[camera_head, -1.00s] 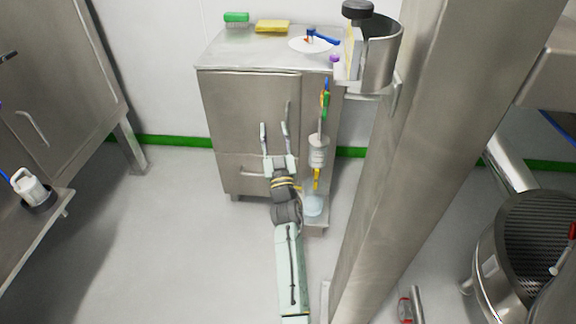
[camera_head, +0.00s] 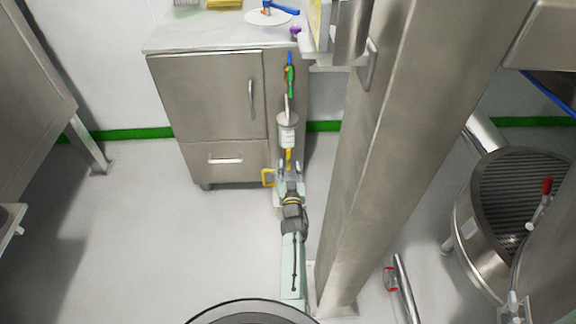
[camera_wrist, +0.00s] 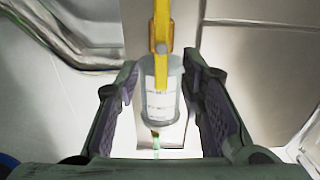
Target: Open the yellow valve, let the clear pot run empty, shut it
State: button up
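The clear pot (camera_head: 288,134) hangs at the right side of the steel cabinet, a greyish cylinder with a white label. It also shows in the wrist view (camera_wrist: 160,103). Its fill level cannot be made out. The yellow valve (camera_head: 289,155) is below the pot in the head view; a yellow part (camera_wrist: 161,25) fills the top middle of the wrist view. My gripper (camera_head: 290,168) is just under the pot, by the valve. In the wrist view my gripper (camera_wrist: 160,75) is open, with pot and yellow part seen between its fingers and no visible contact.
A blue and green fitting (camera_head: 290,75) is above the pot. The cabinet (camera_head: 210,100) stands left, a steel column (camera_head: 400,130) right. Floor on the left is clear.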

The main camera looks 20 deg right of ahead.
aim_at(289, 158)
jog(key=shift+b+x, duration=0.6)
jog(key=shift+x, duration=1.35)
jog(key=shift+r, duration=0.15)
grip_shut()
